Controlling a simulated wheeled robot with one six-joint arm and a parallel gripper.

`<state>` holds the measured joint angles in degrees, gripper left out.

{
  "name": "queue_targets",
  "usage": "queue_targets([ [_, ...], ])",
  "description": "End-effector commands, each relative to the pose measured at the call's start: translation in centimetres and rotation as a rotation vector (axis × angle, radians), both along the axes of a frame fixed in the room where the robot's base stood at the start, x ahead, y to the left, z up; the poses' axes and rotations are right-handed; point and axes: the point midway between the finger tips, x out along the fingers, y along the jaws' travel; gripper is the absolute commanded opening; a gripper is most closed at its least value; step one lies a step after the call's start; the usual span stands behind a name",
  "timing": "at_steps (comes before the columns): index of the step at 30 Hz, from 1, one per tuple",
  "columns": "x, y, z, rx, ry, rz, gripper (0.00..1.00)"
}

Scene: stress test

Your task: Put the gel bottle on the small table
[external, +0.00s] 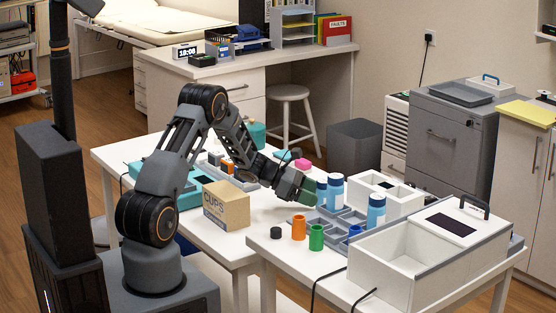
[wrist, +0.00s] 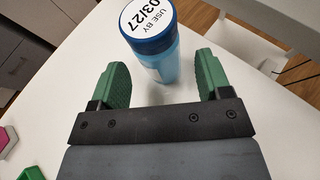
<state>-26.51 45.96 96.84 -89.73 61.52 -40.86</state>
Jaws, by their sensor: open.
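A blue bottle (external: 335,192) with a dark blue cap stands upright just beyond my gripper; I take it for the gel bottle. In the wrist view the bottle (wrist: 163,58) has a white cap label reading "USE BY 03/27". My gripper (external: 313,192) is open. In the wrist view its green fingers (wrist: 164,75) are spread either side of the bottle's lower part, with gaps showing. A similar blue bottle (external: 376,212) stands to the right. The white front table (external: 287,262) may be the small table; I cannot tell.
The back table (external: 123,157) holds a CUPS box (external: 226,205) below my arm. The front table bears a grey compartment tray (external: 326,223), orange (external: 299,228) and green (external: 316,238) cylinders and a big open white box (external: 395,262). A white stool (external: 289,105) stands behind.

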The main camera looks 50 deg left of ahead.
Motion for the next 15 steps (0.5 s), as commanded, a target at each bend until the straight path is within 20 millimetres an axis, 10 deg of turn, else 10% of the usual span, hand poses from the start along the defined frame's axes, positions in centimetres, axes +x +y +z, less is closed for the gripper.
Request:
queue_targets([
  [15,-5.9,5.9,3.4,0.001,-0.001,0.001,0.71],
])
